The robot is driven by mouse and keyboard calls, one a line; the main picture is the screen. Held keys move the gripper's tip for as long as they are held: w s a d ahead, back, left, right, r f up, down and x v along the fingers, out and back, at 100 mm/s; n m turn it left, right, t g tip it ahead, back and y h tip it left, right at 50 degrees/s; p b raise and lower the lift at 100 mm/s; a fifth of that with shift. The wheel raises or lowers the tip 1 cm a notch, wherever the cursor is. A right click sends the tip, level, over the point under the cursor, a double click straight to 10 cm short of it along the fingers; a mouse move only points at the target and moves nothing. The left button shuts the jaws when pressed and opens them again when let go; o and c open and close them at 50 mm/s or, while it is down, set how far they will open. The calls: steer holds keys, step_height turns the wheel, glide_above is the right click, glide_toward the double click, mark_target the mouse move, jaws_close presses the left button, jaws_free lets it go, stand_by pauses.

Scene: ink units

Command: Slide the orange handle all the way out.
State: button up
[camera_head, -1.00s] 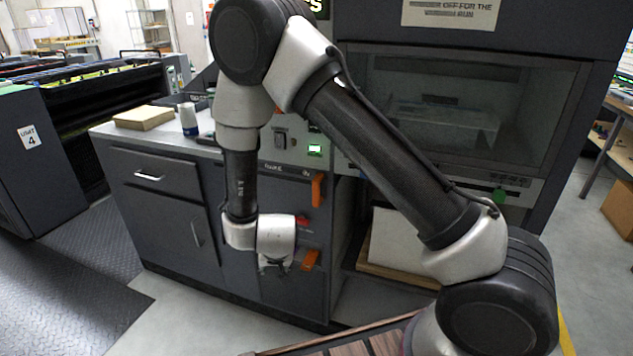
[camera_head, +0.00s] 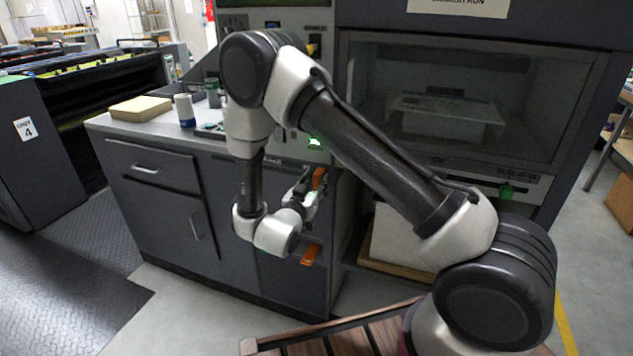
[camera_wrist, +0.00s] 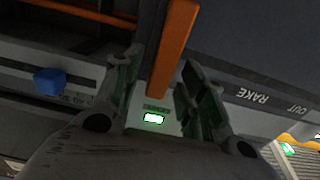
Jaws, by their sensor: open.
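Two orange handles sit on the grey cabinet front in the head view. The upper orange handle (camera_head: 319,178) is upright, below the green-lit panel. The lower orange handle (camera_head: 310,254) is below my wrist. My gripper (camera_head: 310,192) is turned upward beside the upper handle, its fingers partly hidden. In the wrist view an orange handle (camera_wrist: 173,48) runs lengthwise, its near end between the spread fingers of my gripper (camera_wrist: 162,72). The gripper is open. A gap shows on the right side; on the left, I cannot tell whether finger and handle touch.
A green-lit display (camera_head: 315,143) is just above the upper handle, and my arm crosses before the cabinet. A blue block (camera_wrist: 50,81) is at left in the wrist view. A slatted wooden surface (camera_head: 330,345) is in front. Floor (camera_head: 190,320) is clear at left.

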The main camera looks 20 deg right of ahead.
steer(key=shift+w+d, duration=0.4)
steer(key=shift+w, duration=0.2)
jaws_close()
